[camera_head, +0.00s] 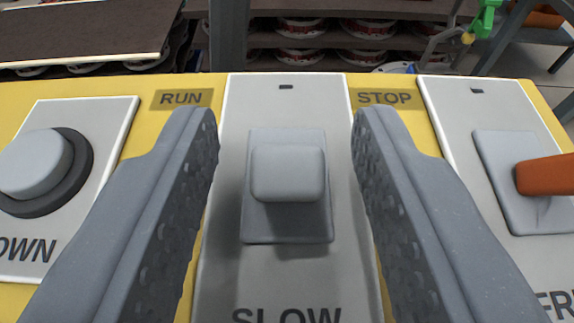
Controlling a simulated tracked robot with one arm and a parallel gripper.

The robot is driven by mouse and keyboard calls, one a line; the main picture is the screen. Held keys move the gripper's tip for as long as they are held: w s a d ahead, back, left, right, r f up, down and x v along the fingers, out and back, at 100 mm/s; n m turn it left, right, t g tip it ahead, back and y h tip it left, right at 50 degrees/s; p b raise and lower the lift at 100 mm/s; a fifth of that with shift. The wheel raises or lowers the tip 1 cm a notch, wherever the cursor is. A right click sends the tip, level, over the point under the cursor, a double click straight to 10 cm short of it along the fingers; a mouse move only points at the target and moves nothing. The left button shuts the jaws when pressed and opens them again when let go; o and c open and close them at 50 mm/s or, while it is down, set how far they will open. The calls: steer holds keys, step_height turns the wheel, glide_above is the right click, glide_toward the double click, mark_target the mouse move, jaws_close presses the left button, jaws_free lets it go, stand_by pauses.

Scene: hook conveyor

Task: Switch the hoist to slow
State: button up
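A grey rocker or slide switch (288,174) stands up from a grey plate in the middle of the camera view. The word SLOW (287,314) is printed on the plate below it, partly cut off by the lower edge. My gripper (284,125) is open, with one finger on each side of the switch. Gaps show between the fingers and the switch, so it is not gripped. Any label above the switch is not visible; only a small dark slot shows there.
A round grey button (35,165) on a plate ending in "OWN" is at left. An orange lever (545,175) is at right. RUN (181,98) and STOP (384,98) labels sit on the yellow panel (139,88). Shelves (265,40) stand behind.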

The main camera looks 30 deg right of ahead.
steer(key=v, duration=1.3)
steer(key=shift+s, duration=0.3)
steer(key=shift+a+r, duration=0.1)
